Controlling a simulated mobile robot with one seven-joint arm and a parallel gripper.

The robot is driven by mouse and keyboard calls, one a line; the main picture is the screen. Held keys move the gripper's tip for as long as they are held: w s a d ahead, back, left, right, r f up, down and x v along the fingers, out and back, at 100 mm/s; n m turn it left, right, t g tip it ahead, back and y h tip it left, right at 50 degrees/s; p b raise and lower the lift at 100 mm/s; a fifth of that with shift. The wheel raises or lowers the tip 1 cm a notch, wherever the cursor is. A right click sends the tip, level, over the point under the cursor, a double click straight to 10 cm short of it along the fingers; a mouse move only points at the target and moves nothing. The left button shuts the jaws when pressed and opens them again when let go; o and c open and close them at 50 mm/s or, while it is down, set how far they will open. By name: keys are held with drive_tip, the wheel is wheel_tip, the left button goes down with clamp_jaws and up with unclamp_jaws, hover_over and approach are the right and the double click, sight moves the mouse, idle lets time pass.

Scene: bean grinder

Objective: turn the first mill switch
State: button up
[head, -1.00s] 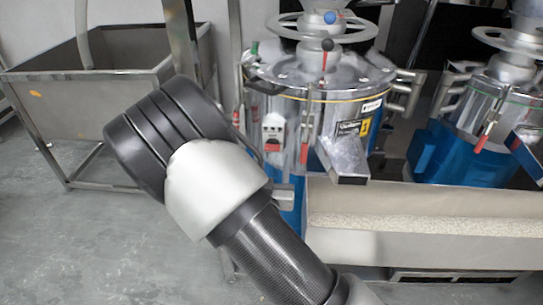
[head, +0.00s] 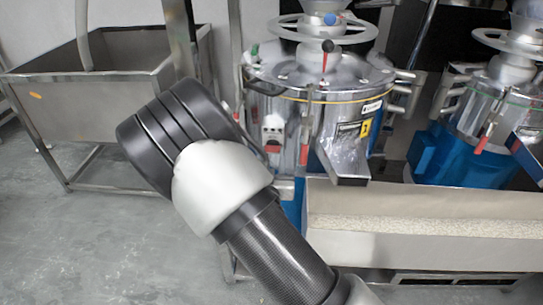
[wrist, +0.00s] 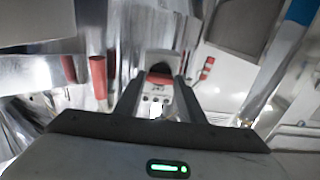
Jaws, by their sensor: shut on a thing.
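The first mill (head: 345,105) is a shiny steel drum on a blue base, right of my arm in the head view. Its switch (head: 273,128) is a small white box with a dark knob and a red lower part, on the drum's front left. In the wrist view the switch (wrist: 158,78) shows its red part between my two fingers. My gripper (wrist: 159,84) is shut on the switch, one finger on each side. The fingers are not clear in the head view, where my own arm covers that area. The exact angle of the knob cannot be told.
A cream trough (head: 420,245) stands in front of the mill. A steel spout (head: 343,155) juts out right of the switch. Red-handled clamps (head: 304,152) hang on the drum. A second mill (head: 490,115) is at right, a steel bin (head: 95,100) at left.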

drive_tip(key=n, duration=0.4)
drive_tip(key=shift+n, duration=0.4)
drive_tip(key=n+p, duration=0.1)
drive_tip(key=n, duration=0.3)
drive_tip(key=shift+n, duration=0.3)
drive_tip(key=n+p, duration=0.1)
drive_tip(key=n, duration=0.4)
drive_tip(key=shift+p, duration=0.3)
drive_tip(key=shift+n+p, duration=0.4)
drive_tip(key=shift+n, duration=1.4)
drive_tip(key=o, duration=1)
drive_tip(key=shift+o, duration=0.2)
